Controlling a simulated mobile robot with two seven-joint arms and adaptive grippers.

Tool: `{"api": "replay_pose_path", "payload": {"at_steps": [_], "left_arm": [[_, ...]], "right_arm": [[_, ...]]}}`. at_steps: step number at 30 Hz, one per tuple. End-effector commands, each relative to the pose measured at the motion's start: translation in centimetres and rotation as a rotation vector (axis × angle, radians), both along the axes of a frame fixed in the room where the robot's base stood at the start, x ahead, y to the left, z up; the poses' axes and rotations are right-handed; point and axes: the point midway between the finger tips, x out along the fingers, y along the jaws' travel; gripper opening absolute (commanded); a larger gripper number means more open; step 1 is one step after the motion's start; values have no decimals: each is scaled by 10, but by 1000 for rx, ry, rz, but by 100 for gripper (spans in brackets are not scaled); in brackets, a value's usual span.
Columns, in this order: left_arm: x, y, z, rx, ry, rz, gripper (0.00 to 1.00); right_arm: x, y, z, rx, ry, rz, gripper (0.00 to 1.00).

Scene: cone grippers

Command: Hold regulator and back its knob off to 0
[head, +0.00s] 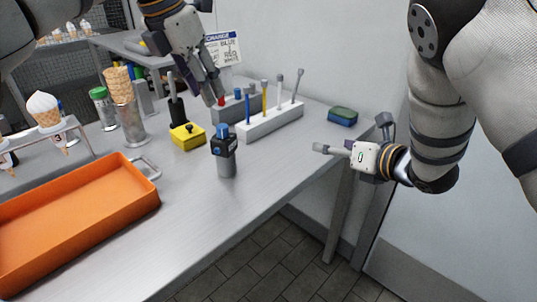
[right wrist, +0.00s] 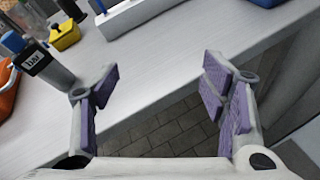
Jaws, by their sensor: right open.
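The regulator (head: 225,155) stands upright on the metal table, a grey cylinder with a dark upper body and a blue knob (head: 220,130) on top. In the right wrist view the regulator (right wrist: 45,66) is at the upper left, its "bar" label showing, outside the left finger. My right gripper (head: 350,134) is open and empty, right of the table's edge and apart from the regulator; its purple-padded fingers also show in the right wrist view (right wrist: 160,82). My left gripper (head: 214,95) is above and behind the regulator, pointing down near the rack; its jaw opening is unclear.
A white rack (head: 268,125) of upright tools stands behind the regulator, beside a yellow block (head: 187,136). An orange tray (head: 75,215), a cone holder (head: 45,140) and a metal cup (head: 125,125) are left. A green-blue sponge (head: 342,116) lies at the far right. The table front is clear.

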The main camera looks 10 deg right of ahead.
Motion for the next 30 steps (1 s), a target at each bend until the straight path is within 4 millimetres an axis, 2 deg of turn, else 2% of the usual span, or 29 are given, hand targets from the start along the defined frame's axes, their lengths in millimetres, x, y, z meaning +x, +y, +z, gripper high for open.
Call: {"api": "replay_pose_path", "payload": {"at_steps": [1, 3, 6, 9, 14, 24, 30], "left_arm": [[0, 0, 0, 0, 0, 0, 33], [0, 0, 0, 0, 0, 0, 33], [0, 0, 0, 0, 0, 0, 33], [0, 0, -1, 0, 0, 0, 33], [0, 0, 0, 0, 0, 0, 33], [0, 0, 0, 0, 0, 0, 33], [0, 0, 0, 0, 0, 0, 33]], "right_arm": [[10, 24, 28, -121, -96, 139, 66], [10, 68, 40, -231, -165, 330, 66], [-2, 118, 32, -264, -175, 504, 66], [-12, 147, 25, -266, -170, 600, 66], [-14, 167, 18, -264, -164, 651, 66], [33, 221, -13, -261, -163, 647, 66], [51, 240, -23, -262, -162, 646, 66]]}}
